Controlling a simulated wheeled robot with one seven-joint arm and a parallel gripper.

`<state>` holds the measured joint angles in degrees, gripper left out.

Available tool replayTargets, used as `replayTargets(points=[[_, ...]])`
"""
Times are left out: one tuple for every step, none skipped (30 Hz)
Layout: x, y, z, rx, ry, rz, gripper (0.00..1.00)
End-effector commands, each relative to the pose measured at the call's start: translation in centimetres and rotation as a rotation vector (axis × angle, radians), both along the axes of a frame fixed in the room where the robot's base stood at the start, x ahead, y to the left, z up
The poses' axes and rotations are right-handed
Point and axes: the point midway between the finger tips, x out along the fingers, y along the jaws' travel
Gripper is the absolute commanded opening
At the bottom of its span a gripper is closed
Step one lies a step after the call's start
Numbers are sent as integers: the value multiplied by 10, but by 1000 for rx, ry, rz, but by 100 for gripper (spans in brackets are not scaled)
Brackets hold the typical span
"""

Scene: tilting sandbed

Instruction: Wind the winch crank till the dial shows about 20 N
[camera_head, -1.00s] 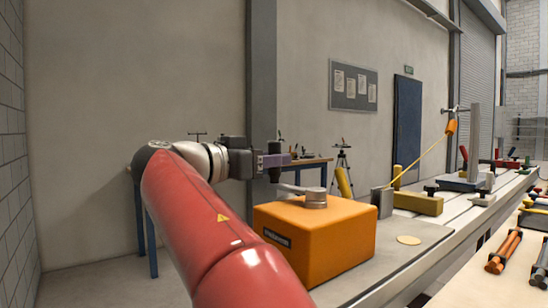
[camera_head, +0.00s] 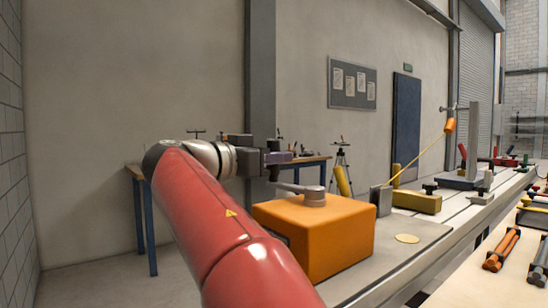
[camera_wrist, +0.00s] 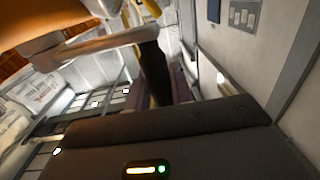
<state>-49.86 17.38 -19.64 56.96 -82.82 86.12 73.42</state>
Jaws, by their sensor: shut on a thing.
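The winch is an orange box (camera_head: 318,235) on the near end of the bench. On its top is a grey hub with a crank arm (camera_head: 297,188) pointing left. The crank's upright dark handle (camera_wrist: 153,72) shows in the wrist view, with the grey arm (camera_wrist: 85,45) running from it to the upper left. My gripper (camera_head: 276,158) is shut on the handle, above the left end of the crank arm. A taut yellow-orange cord (camera_head: 420,160) rises to an orange piece (camera_head: 449,125) on a stand. I cannot make out a dial or its reading.
A yellow block (camera_head: 416,202) and a grey plate (camera_head: 381,200) stand behind the winch. Orange-and-black tools (camera_head: 502,250) lie at the far right. A wall stands behind.

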Motion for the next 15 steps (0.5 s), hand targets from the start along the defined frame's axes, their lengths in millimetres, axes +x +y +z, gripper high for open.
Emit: replayTargets(points=[[1, -1, 1, -1, 0, -15, 0], [3, -2, 1, -1, 0, -29, 0], [4, -4, 2, -2, 1, -55, 0], [6, -6, 2, -3, 0, -77, 0], [8, -9, 2, -1, 0, -101, 0], [11, -15, -3, 0, -3, -117, 0], [13, -21, -6, 1, -4, -114, 0], [15, -26, -5, 1, -4, -112, 0], [17, -30, -5, 1, -4, -109, 0], [18, -33, -4, 1, -4, -110, 0], [19, -36, -3, 0, -4, -109, 0], [20, -38, -2, 0, -4, -109, 0], [20, -39, -1, 0, -4, -108, 0], [20, -39, 0, 0, -3, -108, 0], [20, -39, 0, -1, -2, -108, 0]])
